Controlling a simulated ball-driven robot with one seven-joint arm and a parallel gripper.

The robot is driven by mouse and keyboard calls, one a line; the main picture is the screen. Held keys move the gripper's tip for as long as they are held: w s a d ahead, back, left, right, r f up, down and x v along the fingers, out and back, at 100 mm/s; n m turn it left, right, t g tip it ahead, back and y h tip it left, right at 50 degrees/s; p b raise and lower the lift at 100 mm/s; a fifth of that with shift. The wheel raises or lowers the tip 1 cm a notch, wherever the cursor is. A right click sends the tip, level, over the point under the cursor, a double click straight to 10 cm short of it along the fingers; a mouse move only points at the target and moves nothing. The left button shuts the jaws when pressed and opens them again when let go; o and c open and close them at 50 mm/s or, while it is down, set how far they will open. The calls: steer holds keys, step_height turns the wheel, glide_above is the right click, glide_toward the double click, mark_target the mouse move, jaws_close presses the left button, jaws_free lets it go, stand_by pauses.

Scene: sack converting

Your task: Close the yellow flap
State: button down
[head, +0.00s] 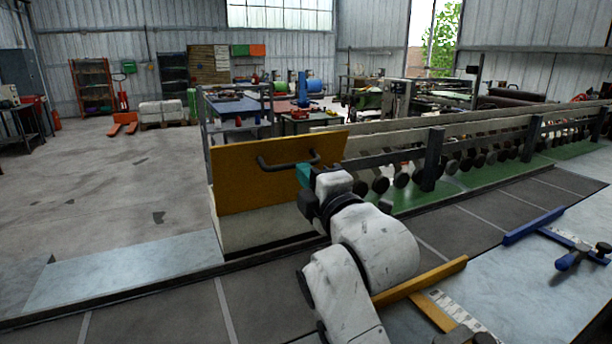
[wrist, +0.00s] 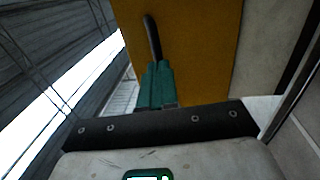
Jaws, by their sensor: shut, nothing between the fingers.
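The yellow flap (head: 240,172) is a flat panel with a dark bar handle (head: 285,164), standing upright at the near end of the long conveyor frame in the head view. In the wrist view the yellow flap (wrist: 205,50) fills the upper middle, and its dark handle (wrist: 152,38) lies just beyond my fingertips. My gripper (head: 304,172) has teal fingers and is at the right part of the flap, close to the handle. In the wrist view the teal fingers of my gripper (wrist: 157,72) are together. I cannot tell whether they touch the handle.
A pale panel (head: 265,228) is below the flap. The long conveyor frame (head: 480,140) with rollers runs off to the right. A blue-handled tool (head: 572,258) and a yellow bar (head: 420,283) lie on the bench at lower right. The concrete floor (head: 110,190) at left is open.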

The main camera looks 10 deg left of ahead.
steer(key=shift+w+a, duration=0.2)
steer(key=shift+w, duration=0.05)
steer(key=shift+r, duration=0.2)
